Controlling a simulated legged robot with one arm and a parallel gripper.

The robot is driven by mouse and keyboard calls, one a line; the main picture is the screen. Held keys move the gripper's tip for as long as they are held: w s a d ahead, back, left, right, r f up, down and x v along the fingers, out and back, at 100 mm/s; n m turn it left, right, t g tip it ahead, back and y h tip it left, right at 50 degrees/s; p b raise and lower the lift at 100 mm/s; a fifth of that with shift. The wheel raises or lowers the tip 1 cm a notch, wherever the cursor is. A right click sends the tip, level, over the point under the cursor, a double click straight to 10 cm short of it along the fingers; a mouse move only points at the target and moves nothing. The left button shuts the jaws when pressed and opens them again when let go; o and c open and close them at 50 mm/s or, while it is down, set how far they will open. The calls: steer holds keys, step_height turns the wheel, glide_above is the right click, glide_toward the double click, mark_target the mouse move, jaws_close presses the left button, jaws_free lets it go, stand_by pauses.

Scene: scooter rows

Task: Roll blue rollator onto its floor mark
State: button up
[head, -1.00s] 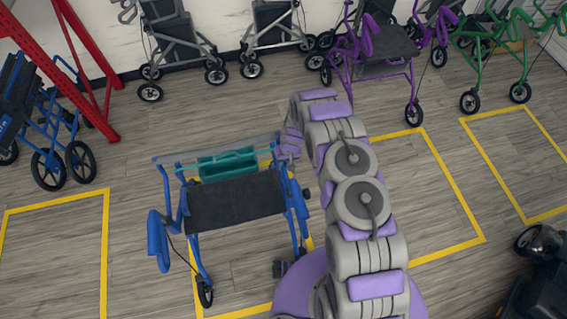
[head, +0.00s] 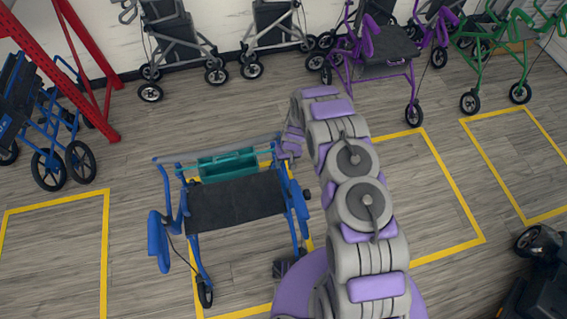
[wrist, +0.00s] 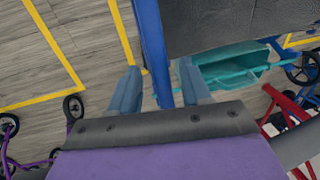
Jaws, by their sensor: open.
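The blue rollator (head: 235,205) stands upright left of my arm in the head view, with a dark seat and a teal basket (head: 228,164). A yellow floor outline (head: 238,312) shows beneath and around it; its left front wheel is close to the outline's near left corner. My gripper (head: 287,147) is at the rollator's far right side. In the wrist view, my gripper (wrist: 160,88) is open, with a blue frame tube (wrist: 152,42) between its fingers. I cannot tell whether the fingers touch the tube. My arm hides part of the outline's right side.
Empty yellow outlines lie at left (head: 107,250) and far right (head: 545,212). Grey, purple (head: 380,55) and green (head: 490,60) rollators line the back wall. A blue wheelchair (head: 45,125) and red rack (head: 85,70) stand at left. A dark object (head: 540,270) is at lower right.

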step_height(320, 180, up, 16)
steer(key=w+d+p, duration=0.1)
steer(key=d, duration=0.2)
stand_by(0.6)
steer(key=s+d+r, duration=0.2)
steer(key=s+r, duration=0.2)
steer(key=r, duration=0.4)
steer(key=s+d+r+m, duration=0.1)
steer(key=s+d+r, duration=0.1)
steer(key=s+r, duration=0.45)
steer(key=s+d+r, duration=0.2)
steer(key=s+r, duration=0.1)
steer(key=r, duration=0.6)
steer(key=s+d+r, duration=0.2)
steer(key=s+r, duration=0.1)
steer(key=s, duration=0.6)
steer(key=s+d+r+m+h+b, duration=0.1)
steer(key=s+d+r, duration=0.1)
steer(key=s, duration=0.6)
steer(key=s+d+r+m+g+h+b, duration=0.1)
steer(key=s+r, duration=0.3)
steer(key=s, duration=0.5)
steer(key=shift+s+d+r, duration=0.3)
steer(key=shift+d, duration=0.55)
